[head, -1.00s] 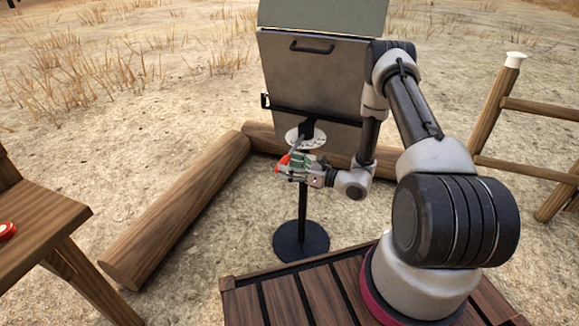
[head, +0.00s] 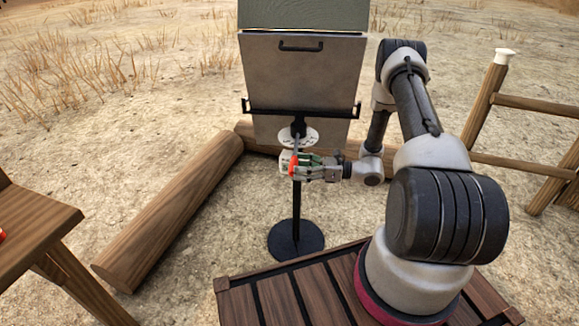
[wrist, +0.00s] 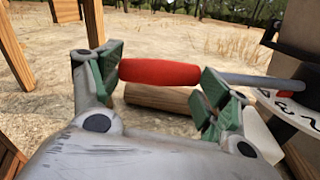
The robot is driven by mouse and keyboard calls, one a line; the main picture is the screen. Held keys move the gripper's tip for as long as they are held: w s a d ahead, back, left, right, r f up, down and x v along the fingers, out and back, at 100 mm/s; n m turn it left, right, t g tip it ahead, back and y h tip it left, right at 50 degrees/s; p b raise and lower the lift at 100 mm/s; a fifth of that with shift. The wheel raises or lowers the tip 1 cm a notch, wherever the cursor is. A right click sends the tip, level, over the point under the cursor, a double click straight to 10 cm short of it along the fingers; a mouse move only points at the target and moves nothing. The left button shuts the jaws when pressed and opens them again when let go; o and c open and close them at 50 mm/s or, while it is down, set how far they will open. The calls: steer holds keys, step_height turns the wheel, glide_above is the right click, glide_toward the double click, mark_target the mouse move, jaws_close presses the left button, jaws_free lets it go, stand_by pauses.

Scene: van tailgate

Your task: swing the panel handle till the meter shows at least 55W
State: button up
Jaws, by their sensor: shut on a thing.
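The grey panel (head: 300,75) stands tilted on a black post with a round foot, its face toward me. The panel handle is a grey rod with a red grip (wrist: 160,72), which shows small in the head view (head: 292,165). It sticks out below the panel, by a white disc (head: 298,136) with black marks, partly seen in the wrist view (wrist: 285,110). My gripper (head: 298,167) is shut on the red grip, with a green-padded finger at each end of it in the wrist view. No meter reading is legible.
A log (head: 170,210) lies left of the stand, and another lies behind it. A wooden bench (head: 35,225) with a red item cut off at the edge is at the left. A wooden frame (head: 515,130) stands at the right. Sandy ground lies between.

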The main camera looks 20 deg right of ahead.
steer(key=shift+s+d+n+g+y, duration=0.2)
steer(key=shift+d+n+g, duration=0.35)
steer(key=shift+d, duration=0.45)
steer(key=shift+s+d+n+g+y, duration=0.1)
steer(key=shift+d+n+g+y, duration=0.25)
steer(key=shift+d+g, duration=0.6)
steer(key=shift+s+d+n+g+y, duration=0.15)
steer(key=shift+d+n+g, duration=0.35)
steer(key=shift+d, duration=0.6)
steer(key=shift+w+r, duration=0.1)
steer(key=o, duration=1.5)
steer(key=v, duration=1.2)
